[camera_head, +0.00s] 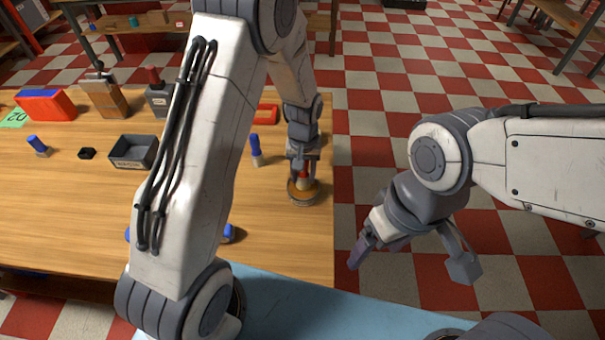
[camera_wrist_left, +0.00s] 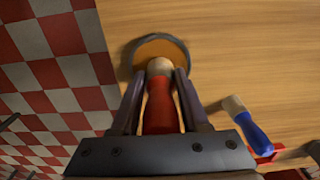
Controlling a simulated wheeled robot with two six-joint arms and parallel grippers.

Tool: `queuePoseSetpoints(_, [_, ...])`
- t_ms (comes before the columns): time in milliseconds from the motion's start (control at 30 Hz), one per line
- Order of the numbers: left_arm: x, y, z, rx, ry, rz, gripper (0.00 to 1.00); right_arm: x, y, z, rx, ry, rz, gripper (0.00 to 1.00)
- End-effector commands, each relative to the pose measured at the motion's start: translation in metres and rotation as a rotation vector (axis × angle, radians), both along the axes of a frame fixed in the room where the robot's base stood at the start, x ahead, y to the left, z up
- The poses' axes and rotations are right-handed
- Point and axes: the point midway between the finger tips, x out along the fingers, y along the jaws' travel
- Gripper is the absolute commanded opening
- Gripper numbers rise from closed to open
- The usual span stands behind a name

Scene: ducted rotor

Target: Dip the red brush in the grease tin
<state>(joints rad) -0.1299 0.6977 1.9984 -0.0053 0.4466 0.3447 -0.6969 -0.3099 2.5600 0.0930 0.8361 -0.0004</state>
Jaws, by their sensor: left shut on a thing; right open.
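My left gripper (camera_wrist_left: 160,95) is shut on the red brush (camera_wrist_left: 160,108), whose handle lies between the fingers. The pale tip of the brush points at the round grease tin (camera_wrist_left: 143,47), which shows an orange-brown inside. In the head view the left gripper (camera_head: 302,165) is above the tin (camera_head: 303,198) near the table's right edge, and the red brush (camera_head: 303,178) is over or in the tin. I cannot tell whether the tip touches the grease. My right gripper (camera_head: 410,262) is open and empty, off the table to the right.
A blue-handled brush (camera_head: 256,152) stands left of the tin; it also shows in the left wrist view (camera_wrist_left: 248,125). The table's right edge is close to the tin.

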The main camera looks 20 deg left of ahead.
Motion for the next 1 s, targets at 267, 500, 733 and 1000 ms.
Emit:
queuePoseSetpoints(267, [0.0, 0.0, 0.028, 0.0, -0.001, 0.0, 0.0, 0.0, 0.0, 0.024, 0.0, 0.0, 0.0, 0.8])
queuePoseSetpoints(500, [0.001, 0.0, 0.048, -0.001, -0.002, 0.0, 0.0, 0.0, 0.0, 0.041, 0.0, 0.0, 0.0, 0.8])
queuePoseSetpoints(733, [0.001, 0.0, 0.062, -0.001, -0.002, 0.0, 0.0, 0.0, 0.0, 0.053, 0.0, 0.0, 0.0, 0.8])
queuePoseSetpoints(1000, [0.001, 0.0, 0.061, -0.001, -0.002, 0.0, 0.0, 0.0, 0.0, 0.051, 0.0, 0.0, 0.0, 0.8])
